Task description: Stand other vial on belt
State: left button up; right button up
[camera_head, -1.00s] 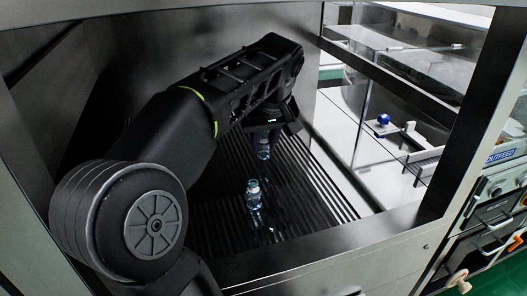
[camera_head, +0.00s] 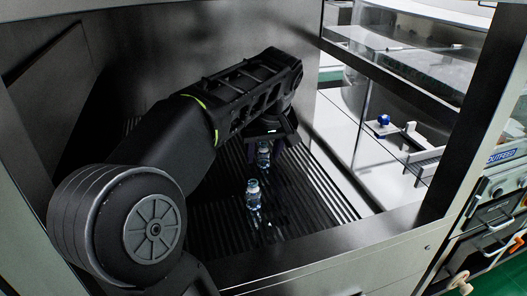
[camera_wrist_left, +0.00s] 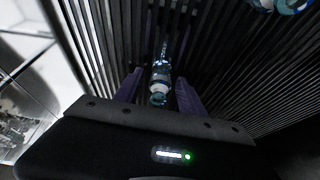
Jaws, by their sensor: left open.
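Two clear glass vials stand on the dark ribbed belt (camera_head: 315,185). The nearer vial (camera_head: 253,195) stands upright and free in the head view; it shows partly at the top right edge of the left wrist view (camera_wrist_left: 285,5). The farther vial (camera_head: 264,155) is under my left gripper (camera_head: 268,145), which hangs over it at the end of the arm. In the left wrist view this vial (camera_wrist_left: 160,82) is between the two open purple fingers (camera_wrist_left: 160,90), with a gap visible on either side. The gripper hides part of it in the head view. My right gripper is not in view.
Dark metal walls enclose the belt on the left and back, and a metal sill (camera_head: 330,245) runs along the front. A glass panel (camera_head: 400,110) on the right separates a white area with a blue-knobbed fixture (camera_head: 383,120).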

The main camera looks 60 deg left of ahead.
aim_at(265, 146)
pick_arm(q)
jog(key=shift+r, duration=0.25)
jog(key=p+v, duration=0.1)
jog(key=v, duration=0.6)
jog(key=shift+p, duration=0.35)
jog(key=shift+s+r, duration=0.1)
jog(key=shift+r, duration=0.1)
jog(key=shift+d, duration=0.1)
